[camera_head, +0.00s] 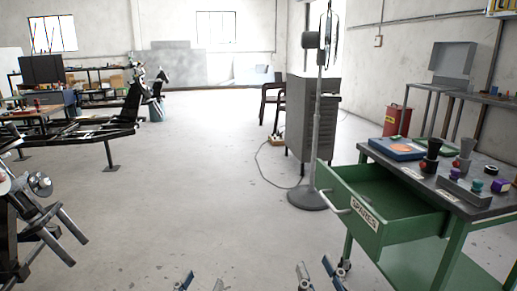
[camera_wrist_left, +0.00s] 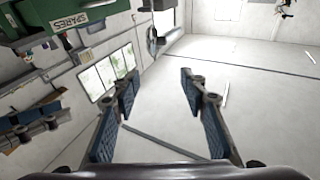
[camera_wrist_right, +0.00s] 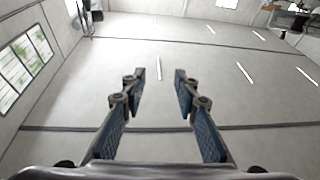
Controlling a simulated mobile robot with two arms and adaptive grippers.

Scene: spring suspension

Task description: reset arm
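My left gripper (camera_head: 202,283) shows at the bottom edge of the head view, left of centre. Its two fingers stand apart with nothing between them in the left wrist view (camera_wrist_left: 159,80). My right gripper (camera_head: 314,270) is at the bottom edge of the head view, right of centre. In the right wrist view (camera_wrist_right: 159,77) its fingers are also apart and empty. Both grippers are in free air and touch nothing that I can see. Most of both arms is out of the head view.
A green workbench (camera_head: 455,243) stands at right, its SPARES drawer (camera_head: 347,220) pulled open towards my right gripper. Small parts and a blue tray (camera_head: 397,149) lie on top. A pedestal fan (camera_head: 317,130) stands behind it. Dark metal framework (camera_head: 85,131) is at left. The middle floor is clear.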

